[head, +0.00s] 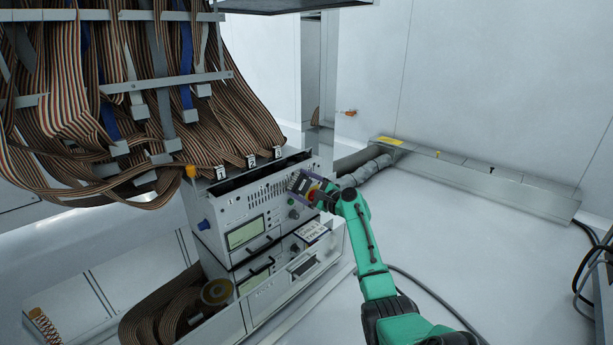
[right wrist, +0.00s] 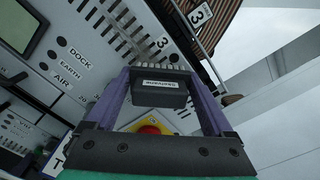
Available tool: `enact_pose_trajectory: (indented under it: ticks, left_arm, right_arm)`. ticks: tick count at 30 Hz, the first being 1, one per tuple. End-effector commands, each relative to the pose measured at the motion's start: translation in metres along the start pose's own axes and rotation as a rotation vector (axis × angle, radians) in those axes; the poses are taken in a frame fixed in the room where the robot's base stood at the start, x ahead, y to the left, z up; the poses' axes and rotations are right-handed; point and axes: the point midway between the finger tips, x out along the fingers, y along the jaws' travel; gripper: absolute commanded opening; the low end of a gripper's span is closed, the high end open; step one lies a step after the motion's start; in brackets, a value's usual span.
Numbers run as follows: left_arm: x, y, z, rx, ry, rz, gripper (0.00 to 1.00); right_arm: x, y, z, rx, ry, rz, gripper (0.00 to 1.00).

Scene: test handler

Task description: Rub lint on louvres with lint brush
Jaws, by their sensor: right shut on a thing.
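My right gripper (head: 308,188) is at the upper right of the grey instrument's front panel (head: 222,212). In the right wrist view its purple fingers (right wrist: 158,92) are shut on a dark block with pale bristles and a small label, the lint brush (right wrist: 160,95). The bristles point at the panel, right of the louvres (right wrist: 118,30), near a label "3". I cannot tell whether they touch it. The louvres (head: 266,191) are a row of dark slots on the panel in the head view. Lint cannot be made out. My left gripper is not in view.
Ribbon cables (head: 150,95) hang on a rack above the instrument. A yellow plate with a red button (right wrist: 150,128) shows between the fingers. A low tray (head: 285,290) surrounds the instrument's base.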

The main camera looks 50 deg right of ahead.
Motion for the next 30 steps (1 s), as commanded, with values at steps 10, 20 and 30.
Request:
enact_pose_trajectory:
  ticks: [10,20,30]
  left_arm:
    - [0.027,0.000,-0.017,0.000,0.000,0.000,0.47]
    - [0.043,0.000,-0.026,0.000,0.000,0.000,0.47]
    - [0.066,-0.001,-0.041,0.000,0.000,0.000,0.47]
  right_arm:
    - [0.000,0.014,0.023,0.004,-0.007,0.005,0.42]
    - [-0.001,0.032,0.036,0.003,-0.006,0.005,0.42]
    - [-0.004,0.053,0.059,0.003,-0.003,0.003,0.42]
